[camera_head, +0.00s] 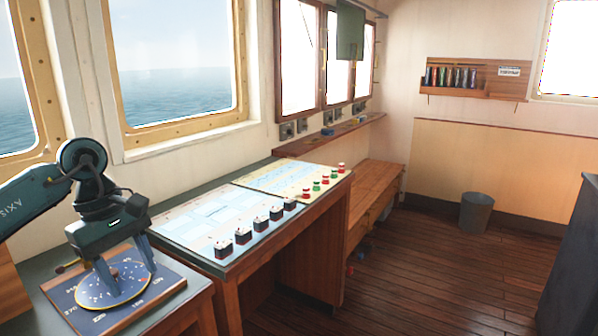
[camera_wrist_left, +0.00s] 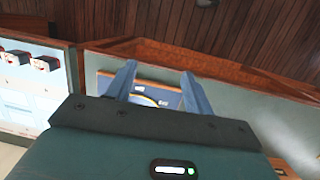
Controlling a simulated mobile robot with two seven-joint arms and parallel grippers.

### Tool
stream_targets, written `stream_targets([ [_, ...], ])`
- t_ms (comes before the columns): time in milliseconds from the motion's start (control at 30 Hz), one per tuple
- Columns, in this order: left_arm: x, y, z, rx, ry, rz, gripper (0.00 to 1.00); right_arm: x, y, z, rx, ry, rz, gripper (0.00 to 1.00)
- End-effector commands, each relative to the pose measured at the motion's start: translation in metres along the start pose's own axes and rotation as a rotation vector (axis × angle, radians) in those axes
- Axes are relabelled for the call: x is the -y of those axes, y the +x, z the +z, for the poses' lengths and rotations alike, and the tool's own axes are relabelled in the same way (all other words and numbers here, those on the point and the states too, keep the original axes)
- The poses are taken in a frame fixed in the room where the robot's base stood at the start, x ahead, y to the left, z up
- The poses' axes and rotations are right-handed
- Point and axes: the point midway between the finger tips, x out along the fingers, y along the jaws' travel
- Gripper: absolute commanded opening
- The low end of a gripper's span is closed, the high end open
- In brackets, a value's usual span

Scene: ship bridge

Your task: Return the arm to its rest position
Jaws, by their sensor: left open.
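My left gripper (camera_head: 125,276) hangs over a dark blue board with a round dial (camera_head: 112,290) on the low table at the left. Its two fingers are apart, with nothing seen between them. In the left wrist view the open fingers (camera_wrist_left: 163,80) point toward the blue board (camera_wrist_left: 108,88), which is partly hidden behind them. Whether the fingertips touch the dial I cannot tell. My left arm comes in from the left edge. My right gripper is in neither view.
A chart table (camera_head: 262,262) stands right of the board, with several black-and-white blocks (camera_head: 257,224) and several red and green pieces (camera_head: 316,187). A wooden bench (camera_head: 372,185) and a grey bin (camera_head: 476,212) stand farther back. The plank floor (camera_head: 430,270) is mostly clear.

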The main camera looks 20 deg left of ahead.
Motion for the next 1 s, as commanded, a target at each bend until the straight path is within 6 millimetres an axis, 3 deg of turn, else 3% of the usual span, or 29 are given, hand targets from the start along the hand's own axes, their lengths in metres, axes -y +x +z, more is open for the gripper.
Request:
stream_targets([
  [33, -0.012, 0.022, 0.024, 0.114, -0.014, 0.017, 0.52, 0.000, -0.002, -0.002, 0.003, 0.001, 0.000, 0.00],
  [167, -0.038, 0.069, 0.096, 0.464, -0.130, 0.056, 0.52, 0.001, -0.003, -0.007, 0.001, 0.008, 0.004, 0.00],
  [200, -0.044, 0.080, 0.123, 0.600, -0.197, 0.057, 0.52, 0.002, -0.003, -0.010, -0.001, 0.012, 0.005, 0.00],
  [300, -0.060, 0.096, 0.188, 0.985, -0.452, 0.018, 0.52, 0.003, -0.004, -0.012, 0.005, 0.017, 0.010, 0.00],
  [400, -0.075, 0.098, 0.228, 1.353, -0.800, -0.081, 0.52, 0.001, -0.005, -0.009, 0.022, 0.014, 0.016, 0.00],
  [533, -0.094, 0.108, 0.239, 1.765, -1.362, -0.301, 0.52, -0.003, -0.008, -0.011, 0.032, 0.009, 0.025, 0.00],
  [667, -0.094, 0.153, 0.219, 2.058, -2.030, -0.604, 0.52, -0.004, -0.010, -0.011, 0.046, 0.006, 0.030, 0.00],
  [700, -0.087, 0.175, 0.212, -2.076, 2.212, 0.701, 0.52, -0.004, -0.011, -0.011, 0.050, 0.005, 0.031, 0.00],
  [833, -0.044, 0.249, 0.204, -1.409, 1.925, 0.698, 0.52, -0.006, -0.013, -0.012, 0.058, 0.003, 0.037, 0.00],
  [900, -0.020, 0.278, 0.208, -1.174, 1.799, 0.679, 0.52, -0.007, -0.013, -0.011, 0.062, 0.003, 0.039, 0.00],
  [1000, 0.008, 0.305, 0.217, -0.951, 1.666, 0.652, 0.52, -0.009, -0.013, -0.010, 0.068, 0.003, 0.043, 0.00],
])
